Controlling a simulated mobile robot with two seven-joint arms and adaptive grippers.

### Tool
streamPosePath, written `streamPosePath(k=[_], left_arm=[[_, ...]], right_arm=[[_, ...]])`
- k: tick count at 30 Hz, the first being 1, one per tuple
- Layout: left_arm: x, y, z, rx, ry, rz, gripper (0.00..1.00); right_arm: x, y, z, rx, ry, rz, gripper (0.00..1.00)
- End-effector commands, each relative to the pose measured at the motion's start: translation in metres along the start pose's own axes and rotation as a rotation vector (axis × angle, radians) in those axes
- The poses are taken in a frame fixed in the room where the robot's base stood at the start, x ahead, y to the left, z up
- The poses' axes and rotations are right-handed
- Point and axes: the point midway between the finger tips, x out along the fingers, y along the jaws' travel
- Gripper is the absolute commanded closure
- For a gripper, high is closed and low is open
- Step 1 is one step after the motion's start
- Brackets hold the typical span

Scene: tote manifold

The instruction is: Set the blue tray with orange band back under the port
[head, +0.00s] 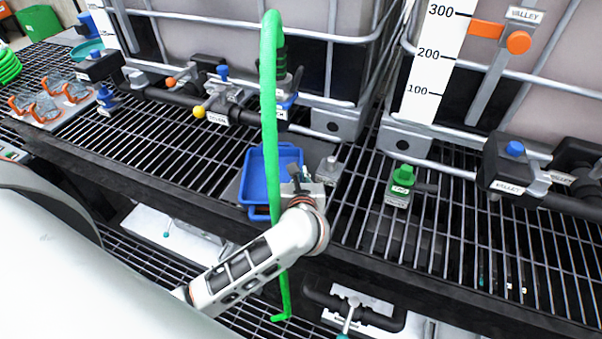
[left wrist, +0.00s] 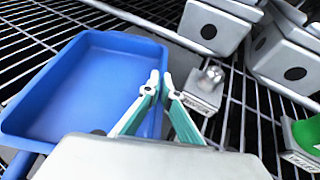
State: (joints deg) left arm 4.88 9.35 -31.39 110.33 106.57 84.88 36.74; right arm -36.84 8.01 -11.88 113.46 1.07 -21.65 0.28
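The blue tray (head: 287,152) is a shallow rectangular one near the front edge of the grating, left of my left gripper. In the left wrist view the tray (left wrist: 85,90) shows empty; no orange band is visible. My left gripper (head: 297,178) is at its right side. In the left wrist view its fingertips (left wrist: 160,80) are close together at the tray's right rim, with blue between the fingers, so it looks shut on the rim. A valve with blue parts (head: 287,100) is behind the tray, partly hidden by the green hose. My right gripper is not in view.
The green hose (head: 269,110) hangs down past the tray and my left wrist. A small metal-knobbed block (head: 328,170) stands just right of the tray; a green-topped block (head: 400,185) stands farther right. Caged totes (head: 240,50) line the back. Grating (head: 350,210) is clear between the blocks.

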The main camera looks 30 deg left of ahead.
Motion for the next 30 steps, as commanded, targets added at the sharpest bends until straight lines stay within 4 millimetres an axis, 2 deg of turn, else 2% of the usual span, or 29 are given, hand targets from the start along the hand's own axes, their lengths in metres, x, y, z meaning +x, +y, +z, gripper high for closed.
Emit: streamPosePath(k=[5,6,7,20,23,30], left_arm=[[0.001,0.000,-0.003,0.000,0.000,0.000,1.00],[0.001,0.000,-0.002,0.000,0.000,0.000,0.87],[0.001,0.000,-0.002,0.000,0.000,0.000,0.80],[-0.002,0.000,0.002,-0.001,0.000,0.000,0.79],[-0.014,-0.001,0.000,-0.002,0.002,-0.003,0.79],[-0.063,-0.001,0.000,-0.004,0.003,-0.002,0.79]], right_arm=[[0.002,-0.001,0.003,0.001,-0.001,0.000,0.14],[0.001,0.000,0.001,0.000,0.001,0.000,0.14],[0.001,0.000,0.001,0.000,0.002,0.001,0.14],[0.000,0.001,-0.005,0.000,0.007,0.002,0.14],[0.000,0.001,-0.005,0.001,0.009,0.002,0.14],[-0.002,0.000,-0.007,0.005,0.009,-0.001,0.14]])
